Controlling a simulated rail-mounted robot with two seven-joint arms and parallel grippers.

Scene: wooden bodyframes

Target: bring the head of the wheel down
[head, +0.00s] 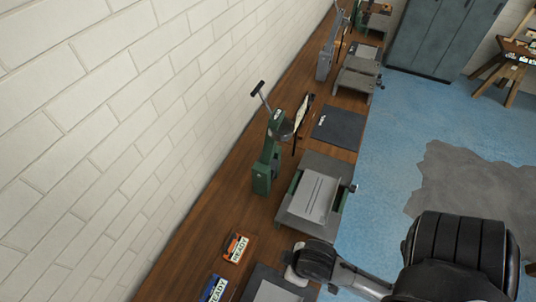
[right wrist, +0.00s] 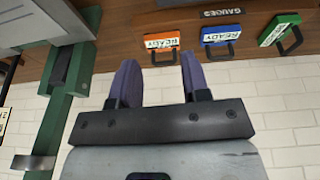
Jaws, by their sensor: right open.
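A green bench machine (head: 267,160) stands on the wooden bench along the wall, with a lever ending in a black grip (head: 257,89) raised at its top. I cannot tell which of its parts is the wheel's head. In the right wrist view a green upright machine part (right wrist: 65,110) stands left of my right gripper (right wrist: 158,75). This gripper is open and empty, its two purple-grey fingers apart and not touching the green part. In the head view my right arm enters at the lower right; its fingers cannot be made out. My left gripper is not in view.
An orange READY tag (head: 237,247) and a blue READY tag (head: 214,289) lie on the bench (head: 197,252). The wrist view also shows a green tag (right wrist: 280,30). A grey plate (head: 318,193) and dark mat (head: 338,127) lie beside the machine.

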